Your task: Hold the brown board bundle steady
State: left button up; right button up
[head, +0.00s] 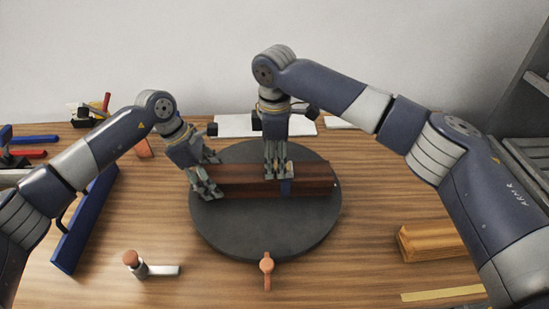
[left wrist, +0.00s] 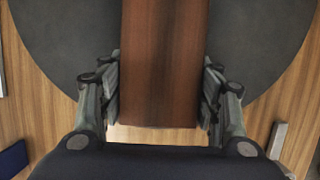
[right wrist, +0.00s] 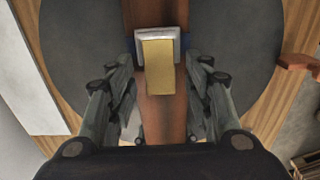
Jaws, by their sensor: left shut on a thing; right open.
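The brown board bundle (head: 236,180) lies flat, left to right, across the dark round turntable (head: 265,237). My left gripper (head: 207,176) is shut on its left end; the left wrist view shows the bundle (left wrist: 165,65) between the fingers (left wrist: 165,95). My right gripper (head: 276,172) is over the bundle right of its middle. In the right wrist view its open fingers (right wrist: 160,100) stand either side of the bundle (right wrist: 158,110), with gaps. A blue band (head: 286,187) crosses the bundle there, with a grey buckle (right wrist: 157,34) and yellow tab (right wrist: 159,80) on top.
An orange handle (head: 267,265) sticks out at the turntable's front edge. An orange-topped grey tool (head: 132,259) lies front left, near a long blue bar (head: 82,225). Wooden blocks (head: 432,242) and a yellow strip (head: 442,294) lie at right. White sheets (head: 235,125) lie behind.

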jog(key=c, duration=1.1)
jog(key=shift+o, duration=0.3)
jog(key=shift+a+f+h, duration=0.15)
jog(key=shift+f+h, duration=0.1)
jog(key=shift+h, duration=0.45)
jog(key=shift+c, duration=0.2)
jog(key=o, duration=1.1)
